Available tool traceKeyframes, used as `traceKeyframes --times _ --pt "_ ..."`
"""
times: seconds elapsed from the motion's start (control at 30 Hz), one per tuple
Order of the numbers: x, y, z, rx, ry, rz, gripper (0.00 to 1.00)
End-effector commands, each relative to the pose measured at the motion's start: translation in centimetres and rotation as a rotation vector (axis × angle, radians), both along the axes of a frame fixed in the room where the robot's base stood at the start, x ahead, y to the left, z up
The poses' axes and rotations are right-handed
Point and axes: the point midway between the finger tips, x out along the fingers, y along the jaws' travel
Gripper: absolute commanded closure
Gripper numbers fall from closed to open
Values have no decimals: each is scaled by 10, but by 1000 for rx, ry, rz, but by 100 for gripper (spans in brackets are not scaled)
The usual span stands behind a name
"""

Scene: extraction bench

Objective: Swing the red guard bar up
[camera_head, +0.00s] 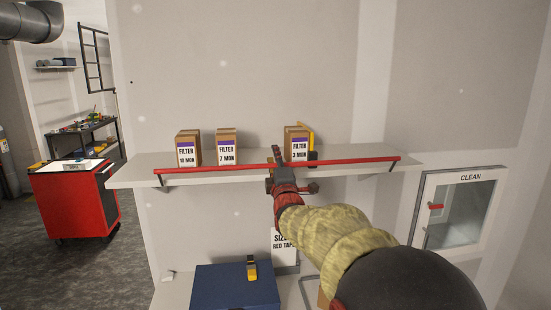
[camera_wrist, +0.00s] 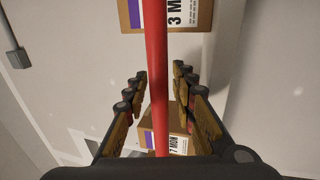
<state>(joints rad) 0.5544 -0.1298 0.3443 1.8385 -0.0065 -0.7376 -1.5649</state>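The red guard bar (camera_head: 215,168) runs level along the front edge of the wall shelf, across the front of the filter boxes. My gripper (camera_head: 278,158) is at the middle of the bar, in front of the shelf. In the wrist view the bar (camera_wrist: 156,60) passes lengthwise between the two fingers of my gripper (camera_wrist: 160,78). The fingers are apart, with a gap on each side of the bar. Whether any finger touches it, I cannot tell.
The shelf (camera_head: 135,178) holds filter boxes marked 10 MON (camera_head: 188,150), 7 MON (camera_head: 227,148) and 3 MON (camera_head: 296,143). A white-framed cabinet marked CLEAN (camera_head: 470,178) is at right. Below are a blue box (camera_head: 225,290) and a sign. A red cart (camera_head: 75,205) stands at left.

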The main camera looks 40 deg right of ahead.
Motion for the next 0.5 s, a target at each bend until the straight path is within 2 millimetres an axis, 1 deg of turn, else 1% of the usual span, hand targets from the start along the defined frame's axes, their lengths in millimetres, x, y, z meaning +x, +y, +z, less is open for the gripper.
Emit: traceKeyframes --times 0.07,0.43,0.5 --pt "0 0 0 0 0 0 79" --pt "0 0 0 0 0 0 100" --pt "0 0 0 0 0 0 100"
